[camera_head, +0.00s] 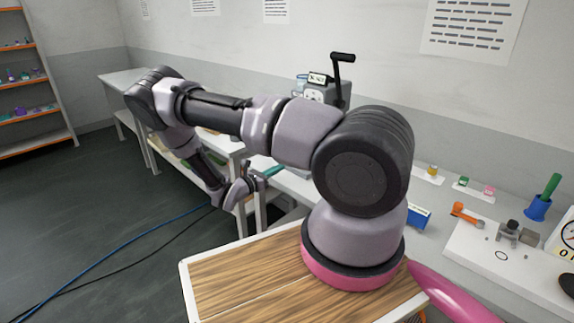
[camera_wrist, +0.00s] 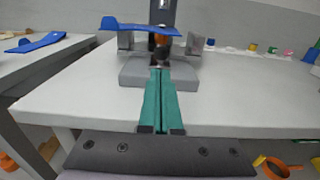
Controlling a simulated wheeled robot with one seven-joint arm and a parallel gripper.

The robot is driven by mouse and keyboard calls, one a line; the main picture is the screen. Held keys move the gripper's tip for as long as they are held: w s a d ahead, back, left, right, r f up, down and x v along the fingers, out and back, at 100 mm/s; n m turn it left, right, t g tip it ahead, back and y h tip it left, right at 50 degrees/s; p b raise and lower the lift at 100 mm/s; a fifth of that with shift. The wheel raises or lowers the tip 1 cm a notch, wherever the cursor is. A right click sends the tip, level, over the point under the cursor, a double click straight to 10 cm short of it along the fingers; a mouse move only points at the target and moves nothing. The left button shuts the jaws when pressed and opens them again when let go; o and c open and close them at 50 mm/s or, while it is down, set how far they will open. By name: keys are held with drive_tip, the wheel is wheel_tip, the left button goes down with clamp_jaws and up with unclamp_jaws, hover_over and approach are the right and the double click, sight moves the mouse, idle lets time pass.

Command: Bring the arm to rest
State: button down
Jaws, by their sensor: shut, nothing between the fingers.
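My arm reaches out from its pink-ringed base to the left in the head view, bends at the elbow, and comes back down low. My gripper (camera_head: 273,171) is at its end, near the front edge of the white bench and mostly small in that view. In the wrist view my gripper (camera_wrist: 160,80) shows two teal fingers pressed together along their length, with nothing between them. The fingers point at a grey-based device (camera_wrist: 135,74) on the bench; whether they touch it cannot be told.
The device carries a blue lever-like piece (camera_wrist: 140,27). Another blue piece (camera_wrist: 38,42) lies on a bench at left. An orange-edged shelf (camera_head: 40,112) stands far left; the dark floor between is open.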

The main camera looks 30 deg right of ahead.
drive_tip(key=v, duration=0.6)
drive_tip(key=s+a+r+m+g+y, duration=0.1)
drive_tip(key=s+r+m+g+y, duration=0.4)
drive_tip(key=r+m, duration=0.6)
drive_tip(key=s+r+m+g+y, duration=0.3)
drive_tip(key=s+r+m+y, duration=0.25)
drive_tip(key=r, duration=0.95)
drive_tip(key=s+a+r+m+t+y, duration=0.3)
drive_tip(key=s+r, duration=0.4)
drive_tip(key=r, duration=0.3)
drive_tip(key=s+a+r+m+t+y, duration=0.3)
drive_tip(key=s+r+m+t+y, duration=0.2)
drive_tip(key=r, duration=0.6)
drive_tip(key=shift+s+m+t, duration=0.7)
drive_tip(key=shift+s+m, duration=0.05)
drive_tip(key=shift+s, duration=0.3)
